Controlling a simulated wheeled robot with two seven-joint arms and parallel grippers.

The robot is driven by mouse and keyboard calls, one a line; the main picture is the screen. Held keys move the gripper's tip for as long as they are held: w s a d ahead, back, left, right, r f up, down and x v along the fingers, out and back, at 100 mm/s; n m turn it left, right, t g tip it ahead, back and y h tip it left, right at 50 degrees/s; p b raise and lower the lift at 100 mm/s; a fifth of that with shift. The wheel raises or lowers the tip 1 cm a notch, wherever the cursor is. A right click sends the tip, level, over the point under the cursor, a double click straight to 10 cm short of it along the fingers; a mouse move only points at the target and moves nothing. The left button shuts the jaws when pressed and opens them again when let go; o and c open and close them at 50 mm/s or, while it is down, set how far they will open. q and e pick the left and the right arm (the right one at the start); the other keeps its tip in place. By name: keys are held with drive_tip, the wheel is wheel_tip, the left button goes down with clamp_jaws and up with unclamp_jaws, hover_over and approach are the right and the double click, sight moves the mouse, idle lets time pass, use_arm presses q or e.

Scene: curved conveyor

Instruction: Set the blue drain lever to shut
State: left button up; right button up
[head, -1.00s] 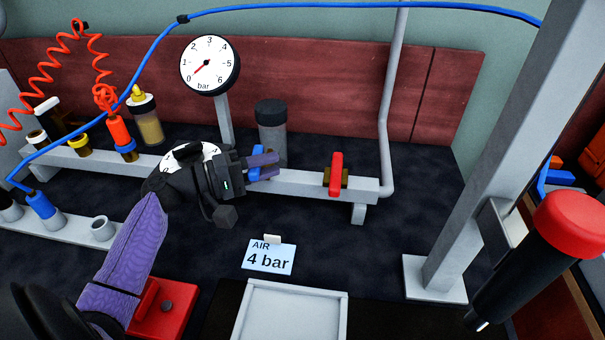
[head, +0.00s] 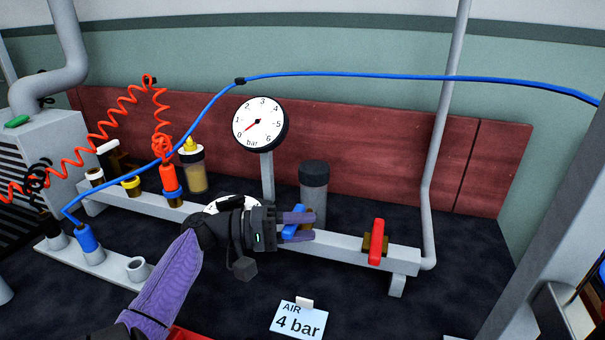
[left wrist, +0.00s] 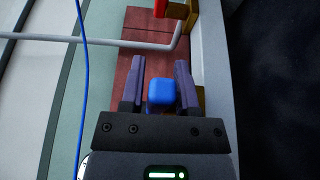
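The blue drain lever (head: 292,229) is on the grey rail, below and right of the gauge, partly hidden by my left gripper. My left gripper (head: 306,226) reaches in from the left with its two purple fingers apart on either side of the lever. In the left wrist view the lever's blue end (left wrist: 162,92) stands between the fingers, with narrow gaps showing, so it does not look clamped. The lever's exact angle is hard to tell. My right gripper is not in view.
A red lever (head: 376,242) sits farther right on the rail (head: 340,247). A pressure gauge (head: 260,124) and a dark-capped grey cylinder (head: 313,195) stand behind. A blue hose (head: 400,76) arches above. An "AIR 4 bar" card (head: 299,320) stands in front.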

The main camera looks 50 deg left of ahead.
use_arm(q)
drive_tip(key=shift+o, duration=1.1)
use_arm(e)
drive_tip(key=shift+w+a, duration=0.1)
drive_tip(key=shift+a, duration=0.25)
use_arm(q)
drive_tip(key=p+v, duration=0.2)
drive_tip(key=v, duration=0.8)
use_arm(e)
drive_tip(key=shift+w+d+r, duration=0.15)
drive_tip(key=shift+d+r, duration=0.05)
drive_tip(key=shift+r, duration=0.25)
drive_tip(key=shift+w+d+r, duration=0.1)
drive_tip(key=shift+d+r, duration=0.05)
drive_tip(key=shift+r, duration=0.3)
use_arm(q)
drive_tip(key=shift+r, duration=0.2)
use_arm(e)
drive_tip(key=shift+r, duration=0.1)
